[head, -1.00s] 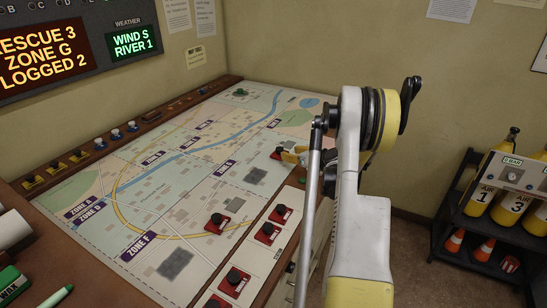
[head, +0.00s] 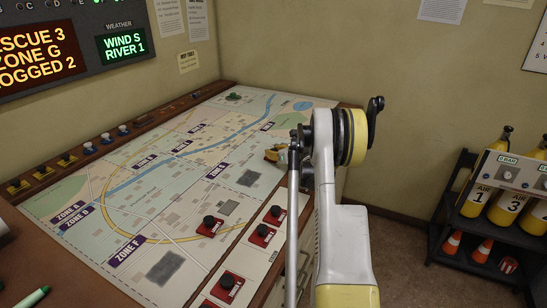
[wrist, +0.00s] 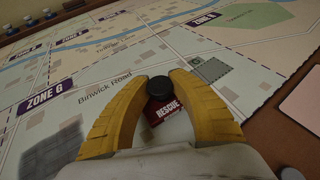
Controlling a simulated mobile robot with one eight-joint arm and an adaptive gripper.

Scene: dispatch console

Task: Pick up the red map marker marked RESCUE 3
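In the wrist view a red marker (wrist: 164,112) with a round black knob (wrist: 159,87) stands on the map. Its label reads RESCUE; the line below is too small to read. The two yellow fingers of my gripper (wrist: 160,82) are on either side of the knob, with the tips at or very close to it. I cannot tell whether they press on it. In the head view my gripper (head: 275,154) is low over the right part of the map (head: 185,215), and the marker there is mostly hidden by the fingers and arm.
Other red markers with black knobs stand nearer, one on the map (head: 210,227) and several on the pale strip (head: 250,262) along its right edge. Yellow, blue and dark pieces line the left ledge (head: 75,165). A rack with yellow air cylinders (head: 473,200) stands at right.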

